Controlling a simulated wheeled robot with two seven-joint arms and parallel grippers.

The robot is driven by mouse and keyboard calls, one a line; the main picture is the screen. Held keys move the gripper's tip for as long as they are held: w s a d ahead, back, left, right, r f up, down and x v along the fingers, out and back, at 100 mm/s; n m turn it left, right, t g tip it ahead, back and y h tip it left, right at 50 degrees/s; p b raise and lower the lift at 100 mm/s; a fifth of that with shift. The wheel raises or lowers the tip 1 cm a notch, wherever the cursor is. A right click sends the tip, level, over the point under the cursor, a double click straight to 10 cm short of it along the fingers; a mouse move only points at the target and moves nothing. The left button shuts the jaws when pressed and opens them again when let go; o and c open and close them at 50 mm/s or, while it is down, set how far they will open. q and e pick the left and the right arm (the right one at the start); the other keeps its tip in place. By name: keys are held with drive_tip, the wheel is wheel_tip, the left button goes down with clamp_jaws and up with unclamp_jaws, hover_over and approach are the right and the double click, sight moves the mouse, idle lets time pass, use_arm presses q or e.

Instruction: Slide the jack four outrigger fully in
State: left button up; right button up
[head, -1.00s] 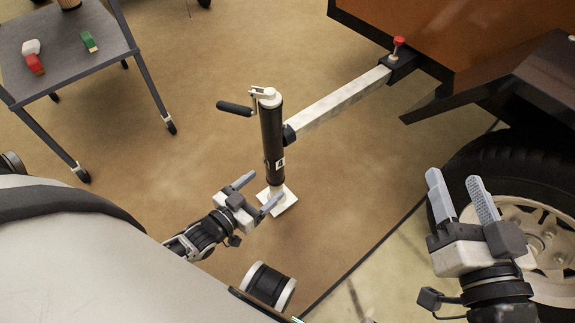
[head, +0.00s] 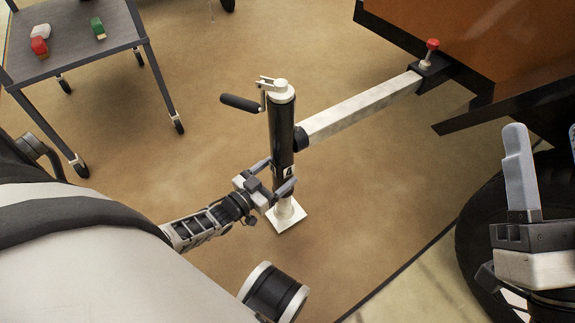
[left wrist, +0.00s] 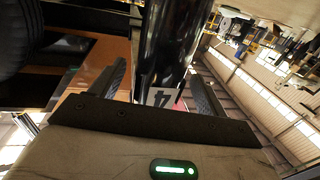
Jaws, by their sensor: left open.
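The jack four outrigger is a pale square beam (head: 362,108) that sticks out of a dark socket (head: 430,72) on the orange trailer. A red-topped pin (head: 432,46) stands at the socket. The beam's outer end carries an upright black jack tube (head: 281,135) with a crank on top and a white foot (head: 286,214) at floor level. My left gripper (head: 277,176) is open, with its fingers on either side of the lower tube. In the left wrist view, the tube (left wrist: 168,45) with its "4" label stands between the open fingers. My right gripper (head: 545,170) is at the right edge, partly cut off.
A grey wheeled cart (head: 85,60) with small coloured blocks stands at the upper left. The orange trailer body (head: 480,50) and a large tyre (head: 490,230) are on the right. Brown floor around the jack is clear.

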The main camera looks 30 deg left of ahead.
use_arm(q)
drive_tip(key=w, duration=0.2)
drive_tip(key=w+b, duration=0.1)
drive_tip(key=shift+w+d+f, duration=0.1)
drive_tip(key=shift+w+d, duration=0.35)
drive_tip(key=shift+w, duration=0.2)
use_arm(e)
drive_tip(key=r+n+y, duration=0.1)
drive_tip(key=n, duration=0.1)
drive_tip(key=s+r+n+y, duration=0.1)
drive_tip(key=n+y, duration=0.1)
drive_tip(key=shift+s+a+r+y, duration=0.15)
drive_tip(key=shift+s+r+y, duration=0.05)
drive_tip(key=shift+y, duration=0.1)
use_arm(q)
drive_tip(key=shift+c, duration=0.3)
